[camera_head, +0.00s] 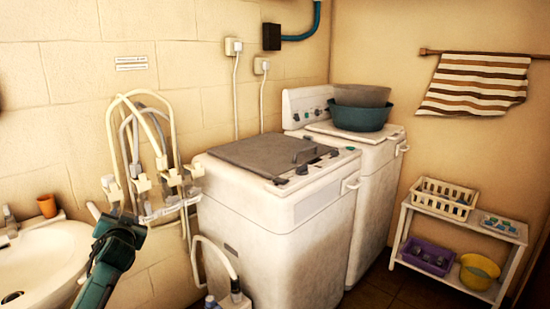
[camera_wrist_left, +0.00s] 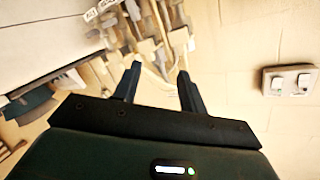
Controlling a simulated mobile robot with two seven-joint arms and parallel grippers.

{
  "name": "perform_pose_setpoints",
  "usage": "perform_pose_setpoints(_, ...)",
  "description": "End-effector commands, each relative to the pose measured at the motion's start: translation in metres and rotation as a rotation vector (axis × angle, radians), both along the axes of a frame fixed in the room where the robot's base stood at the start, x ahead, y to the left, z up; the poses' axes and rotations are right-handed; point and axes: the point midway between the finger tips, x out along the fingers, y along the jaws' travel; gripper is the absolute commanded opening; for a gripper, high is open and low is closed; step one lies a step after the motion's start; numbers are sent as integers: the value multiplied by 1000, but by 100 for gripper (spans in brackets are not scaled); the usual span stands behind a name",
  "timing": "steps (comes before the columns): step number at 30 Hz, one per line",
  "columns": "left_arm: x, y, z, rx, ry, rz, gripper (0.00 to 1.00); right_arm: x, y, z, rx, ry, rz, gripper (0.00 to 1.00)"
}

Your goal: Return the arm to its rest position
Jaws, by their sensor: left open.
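My left arm comes in from the lower left of the head view. Its left gripper (camera_head: 113,213) is raised between the washbasin and the hose rack. In the left wrist view the two dark fingers of the left gripper (camera_wrist_left: 158,74) stand apart with nothing between them. The wrist view is tilted, with hose fittings and the wall beyond the fingers. My right gripper is in neither view.
The washbasin (camera_head: 50,250) with an orange cup (camera_head: 47,205) is at the left. The hose rack (camera_head: 165,208) hangs on the wall close to my arm. A white washer (camera_head: 265,240) stands right of it. A shelf (camera_head: 455,235) is at the far right.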

Motion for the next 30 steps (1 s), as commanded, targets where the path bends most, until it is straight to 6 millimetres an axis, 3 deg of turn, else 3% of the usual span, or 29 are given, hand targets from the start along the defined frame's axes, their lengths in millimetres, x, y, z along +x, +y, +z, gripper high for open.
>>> perform_pose_setpoints(3, 12, -28, 2, -78, -42, -147, 42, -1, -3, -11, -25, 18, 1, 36)
perform_pose_setpoints(9, 21, -64, 18, -192, -154, -331, 42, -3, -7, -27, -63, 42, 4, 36)
perform_pose_setpoints(17, -39, -118, -83, -239, -20, -403, 42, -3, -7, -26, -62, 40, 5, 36)
perform_pose_setpoints(20, -74, -143, -124, -271, 39, -433, 42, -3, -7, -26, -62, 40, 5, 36)
perform_pose_setpoints(23, -123, -172, -166, -317, 108, -466, 42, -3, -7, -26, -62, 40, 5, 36)
perform_pose_setpoints(27, -208, -215, -215, -406, 212, -505, 42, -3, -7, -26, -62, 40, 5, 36)
perform_pose_setpoints(30, -269, -240, -236, -475, 278, -520, 42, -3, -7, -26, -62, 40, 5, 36)
